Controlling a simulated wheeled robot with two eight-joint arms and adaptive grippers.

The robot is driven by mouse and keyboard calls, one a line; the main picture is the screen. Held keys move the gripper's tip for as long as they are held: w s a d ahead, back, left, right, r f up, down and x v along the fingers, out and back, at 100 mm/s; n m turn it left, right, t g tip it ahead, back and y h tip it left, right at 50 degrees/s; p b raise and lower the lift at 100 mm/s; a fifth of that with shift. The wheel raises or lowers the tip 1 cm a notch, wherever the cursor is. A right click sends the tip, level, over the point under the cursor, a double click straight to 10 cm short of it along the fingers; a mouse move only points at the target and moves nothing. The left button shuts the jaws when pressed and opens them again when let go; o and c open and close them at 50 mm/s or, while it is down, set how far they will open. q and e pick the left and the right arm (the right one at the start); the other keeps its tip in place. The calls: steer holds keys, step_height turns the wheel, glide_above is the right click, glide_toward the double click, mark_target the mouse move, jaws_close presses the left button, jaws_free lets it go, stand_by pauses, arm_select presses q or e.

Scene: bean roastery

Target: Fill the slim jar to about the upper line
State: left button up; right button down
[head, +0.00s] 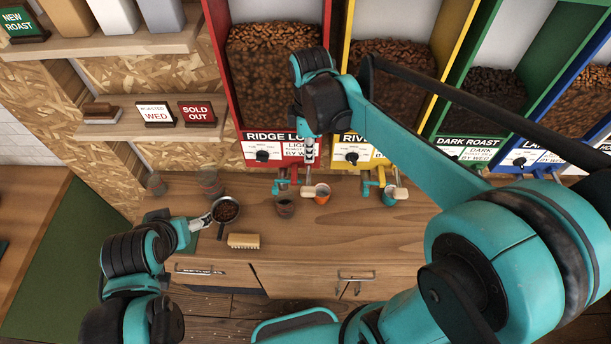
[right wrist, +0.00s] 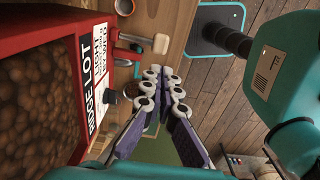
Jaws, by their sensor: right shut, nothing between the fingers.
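A small clear jar (head: 285,206) with dark contents stands on the counter below the red RIDGE LOT bin's spout (head: 281,186). It looks like the slim jar, but its lines are too small to read. My right gripper (head: 309,160) points down in front of the red bin, shut and empty. It also shows in the right wrist view (right wrist: 162,78), fingertips together. My left gripper (head: 208,220) is at the edge of a round, dark-rimmed container of beans (head: 227,210); whether its fingers are shut on it is unclear.
Two clear glasses (head: 156,184) (head: 210,182) stand at the counter's back left. A wooden brush (head: 243,241) lies near the front edge. The counter's front right is clear.

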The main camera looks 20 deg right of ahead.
mark_target(309, 189)
steer(key=shift+s, duration=0.1)
step_height(309, 189, down, 14)
steer(key=shift+f+p, duration=0.1)
steer(key=shift+p, duration=0.2)
stand_by(0.4)
